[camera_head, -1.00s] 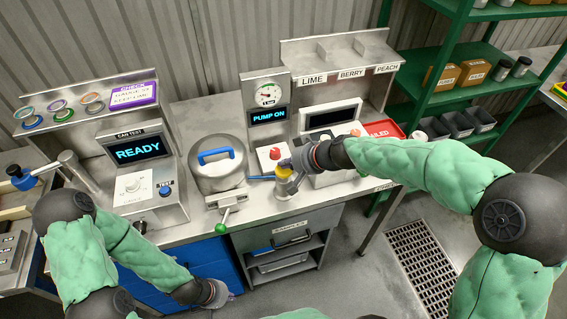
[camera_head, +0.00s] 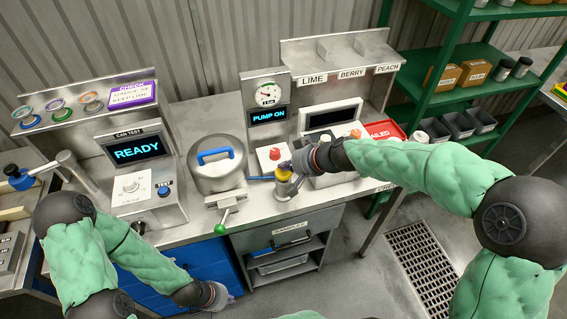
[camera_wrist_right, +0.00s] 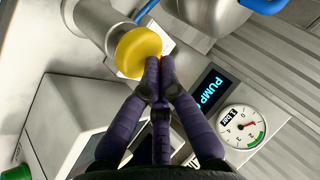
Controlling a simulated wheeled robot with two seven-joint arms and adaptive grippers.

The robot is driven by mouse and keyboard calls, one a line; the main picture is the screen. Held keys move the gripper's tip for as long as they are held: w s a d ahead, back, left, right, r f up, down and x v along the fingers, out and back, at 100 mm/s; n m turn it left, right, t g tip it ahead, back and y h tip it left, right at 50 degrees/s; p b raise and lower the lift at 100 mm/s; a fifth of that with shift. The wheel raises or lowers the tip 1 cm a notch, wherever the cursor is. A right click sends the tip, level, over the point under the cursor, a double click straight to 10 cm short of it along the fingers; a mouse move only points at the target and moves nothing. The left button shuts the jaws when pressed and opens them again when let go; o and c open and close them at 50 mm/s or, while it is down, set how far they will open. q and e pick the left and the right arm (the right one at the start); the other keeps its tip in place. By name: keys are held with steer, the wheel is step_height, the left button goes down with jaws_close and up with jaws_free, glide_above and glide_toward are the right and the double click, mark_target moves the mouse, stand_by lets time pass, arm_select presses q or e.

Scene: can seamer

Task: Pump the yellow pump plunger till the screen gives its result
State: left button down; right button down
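The yellow pump plunger (camera_head: 284,173) tops a metal cylinder on the bench. It also shows large as a round yellow cap in the right wrist view (camera_wrist_right: 137,50). My right gripper (camera_head: 294,165) is at the plunger. In the right wrist view its dark purple fingers (camera_wrist_right: 158,66) are together, with the tips at the cap's edge; they do not grip around it. The screen (camera_head: 269,116) reads "PUMP ON" below a round gauge (camera_head: 268,93), which also shows in the right wrist view (camera_wrist_right: 242,127). My left gripper (camera_head: 217,295) hangs low before the blue drawers; its fingers are barely visible.
A metal pot with a blue handle (camera_head: 215,157) stands left of the pump. Left of it is a can tester whose screen (camera_head: 138,150) reads "READY". A red button (camera_head: 275,154) is behind the pump. A red tray (camera_head: 384,131) lies to the right.

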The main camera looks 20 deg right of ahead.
mark_target(287, 172)
steer(key=shift+f, duration=0.2)
steer(key=shift+r, duration=0.15)
stand_by(0.3)
steer(key=shift+r+p, duration=1.85)
steer(key=shift+r, duration=0.5)
steer(key=shift+r, duration=0.1)
step_height(287, 172, up, 5)
steer(key=p, duration=0.4)
